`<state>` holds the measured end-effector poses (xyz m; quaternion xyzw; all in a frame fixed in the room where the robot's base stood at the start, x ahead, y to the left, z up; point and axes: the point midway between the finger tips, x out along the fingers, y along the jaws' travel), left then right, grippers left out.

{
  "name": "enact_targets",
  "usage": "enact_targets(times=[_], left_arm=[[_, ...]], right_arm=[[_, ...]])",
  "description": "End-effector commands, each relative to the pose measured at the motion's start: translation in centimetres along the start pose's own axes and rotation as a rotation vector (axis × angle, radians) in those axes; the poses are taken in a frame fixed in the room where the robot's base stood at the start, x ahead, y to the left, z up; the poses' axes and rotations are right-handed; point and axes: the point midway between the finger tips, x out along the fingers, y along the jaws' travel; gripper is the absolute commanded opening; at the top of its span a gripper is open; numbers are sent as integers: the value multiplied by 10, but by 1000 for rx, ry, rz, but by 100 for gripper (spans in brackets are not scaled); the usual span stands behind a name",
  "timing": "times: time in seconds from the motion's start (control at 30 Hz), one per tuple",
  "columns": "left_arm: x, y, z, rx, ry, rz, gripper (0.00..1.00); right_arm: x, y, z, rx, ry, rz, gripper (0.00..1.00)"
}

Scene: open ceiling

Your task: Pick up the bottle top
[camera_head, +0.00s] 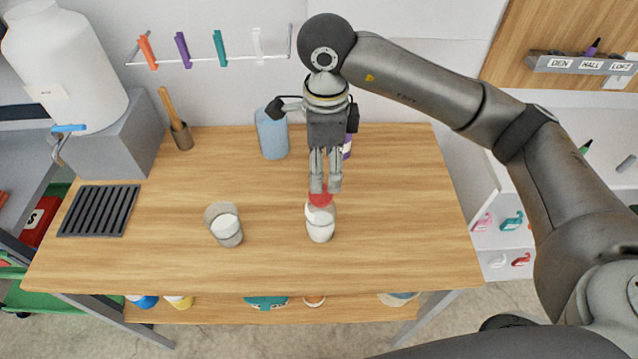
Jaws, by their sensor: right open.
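A small bottle (320,229) with whitish contents stands upright on the wooden table, right of the middle. Its red top (320,199) sits at its upper end. My right gripper (326,187) points down directly over the red top, with its fingers a little apart. The fingertips overlap the top's upper edge in the view; whether they touch it I cannot tell. My left gripper is not in view.
A glass (224,225) with white contents stands left of the bottle. A blue bottle (271,134) and a purple-labelled bottle (347,146) stand behind. A black rack (98,211) lies at left. The table's right side (410,220) is clear.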

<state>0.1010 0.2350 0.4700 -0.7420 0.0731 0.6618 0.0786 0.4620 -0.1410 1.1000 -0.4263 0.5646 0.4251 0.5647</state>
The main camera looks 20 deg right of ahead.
Motion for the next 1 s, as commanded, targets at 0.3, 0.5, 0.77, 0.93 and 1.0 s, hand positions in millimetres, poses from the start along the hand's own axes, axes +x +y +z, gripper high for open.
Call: enact_targets(times=[0.3, 0.5, 0.77, 0.93, 1.0], left_arm=[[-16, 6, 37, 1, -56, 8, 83], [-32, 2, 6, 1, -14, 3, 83], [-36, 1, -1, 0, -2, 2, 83], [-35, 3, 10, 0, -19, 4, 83], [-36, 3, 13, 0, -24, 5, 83]], right_arm=[[26, 1, 2, 0, 0, 3, 68], [51, 3, 6, 0, 1, 4, 68], [72, 2, 6, 0, -1, -1, 68], [73, 2, 6, 0, -1, -1, 65], [72, 2, 6, 0, -1, -1, 56]])
